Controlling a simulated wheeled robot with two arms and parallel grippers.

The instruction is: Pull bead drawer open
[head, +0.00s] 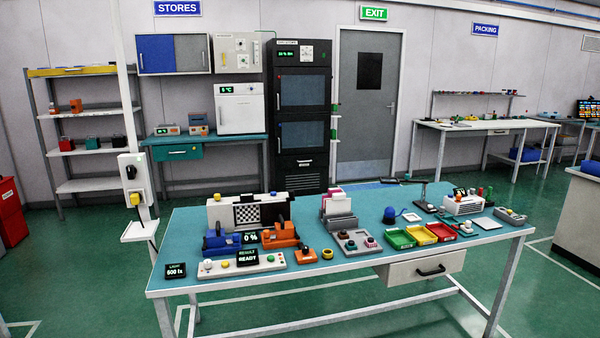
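A white drawer (420,268) with a black bar handle (430,271) hangs under the right part of the teal table; it looks shut. A teal drawer (178,152) sits under the bench at the back left and also looks shut. Another drawer (501,132) shows under the far right bench, too small to tell much. No label readable here tells which one is the bead drawer. Neither of my grippers shows in the head view.
The teal table (330,268) carries a checkerboard panel (247,215), orange and blue clamps, colored trays (419,235) and a button strip (225,266). A black cabinet (302,120) and a grey door (366,105) stand behind. Green floor is clear in front of the table.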

